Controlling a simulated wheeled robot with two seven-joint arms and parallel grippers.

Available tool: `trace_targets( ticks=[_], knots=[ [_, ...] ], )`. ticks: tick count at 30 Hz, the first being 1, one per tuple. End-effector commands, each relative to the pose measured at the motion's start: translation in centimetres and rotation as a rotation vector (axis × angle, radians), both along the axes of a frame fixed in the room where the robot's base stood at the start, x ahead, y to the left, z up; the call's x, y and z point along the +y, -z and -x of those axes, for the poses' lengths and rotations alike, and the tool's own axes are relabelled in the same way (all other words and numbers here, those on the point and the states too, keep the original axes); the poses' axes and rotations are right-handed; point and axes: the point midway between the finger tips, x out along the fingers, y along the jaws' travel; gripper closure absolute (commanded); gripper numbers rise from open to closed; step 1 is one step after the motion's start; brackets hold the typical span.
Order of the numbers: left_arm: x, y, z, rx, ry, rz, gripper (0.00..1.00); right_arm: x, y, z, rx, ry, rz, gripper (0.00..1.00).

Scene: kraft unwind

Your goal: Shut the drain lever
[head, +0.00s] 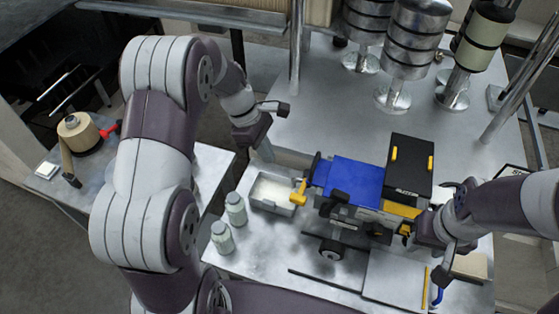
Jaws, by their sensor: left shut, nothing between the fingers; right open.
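The drain lever appears to be the yellow handle (299,192) at the left end of the blue machine (355,178), above a shallow metal tray (268,207) with pale contents. Its exact angle is hard to tell. My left gripper (279,109) is shut and empty, beyond the lever and a little to its left, apart from it. My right gripper (438,240) is open at the right end of the machine, near its black and yellow box (408,170). Whether its fingers touch anything there is unclear.
Two capped jars (236,208) stand left of the tray. Metal rollers (412,42) stand on posts at the back. A tape roll (78,132) and a red-handled tool (110,130) lie on the left side table.

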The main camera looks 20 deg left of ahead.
Motion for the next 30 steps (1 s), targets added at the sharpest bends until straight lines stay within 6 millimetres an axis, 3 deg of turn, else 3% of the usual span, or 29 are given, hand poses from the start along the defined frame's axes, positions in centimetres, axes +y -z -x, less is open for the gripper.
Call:
trace_targets(
  ticks=[12, 21, 30],
  knots=[
    [-3.3, 7.9, 0.5, 0.006, 0.001, -0.001, 1.0, 0.0, -2.6, 0.0, 0.0, 0.0, 0.0, 0.57],
    [-6.9, 8.0, 0.7, 0.001, 0.0, -0.001, 1.0, 0.0, -4.6, 0.0, 0.0, 0.0, 0.0, 0.57],
    [-7.2, 8.2, 0.7, 0.0, -0.001, -0.001, 1.0, 0.0, -4.6, 0.0, 0.0, 0.0, 0.0, 0.57]
  ],
)
